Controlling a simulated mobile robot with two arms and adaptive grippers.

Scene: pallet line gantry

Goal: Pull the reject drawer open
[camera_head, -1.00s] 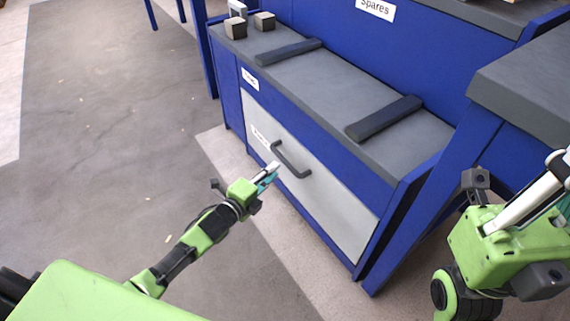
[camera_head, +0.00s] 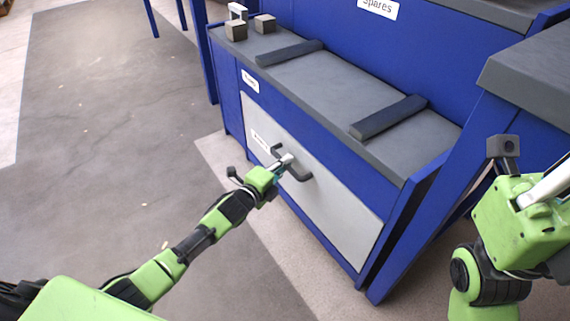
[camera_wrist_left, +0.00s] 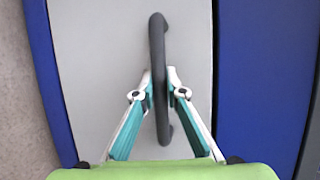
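The reject drawer (camera_head: 335,205) is the light grey front in the lower blue cabinet; its front looks flush with the frame. A dark bar handle (camera_head: 299,173) sits on it, and the handle (camera_wrist_left: 157,50) runs upright in the left wrist view. My left gripper (camera_head: 287,160) is at the handle. In the left wrist view its fingers (camera_wrist_left: 159,82) stand on either side of the bar, apart, with the left fingertip very near it. Contact cannot be told. My right gripper (camera_head: 548,187) is at the right edge, away from the drawer, its fingertips cut off.
The cabinet top (camera_head: 340,95) carries two dark bars (camera_head: 388,117) and small blocks (camera_head: 265,23). A slanted blue leg (camera_head: 425,215) and a grey-topped bench (camera_head: 530,80) stand to the right. The floor (camera_head: 110,130) in front and to the left is clear.

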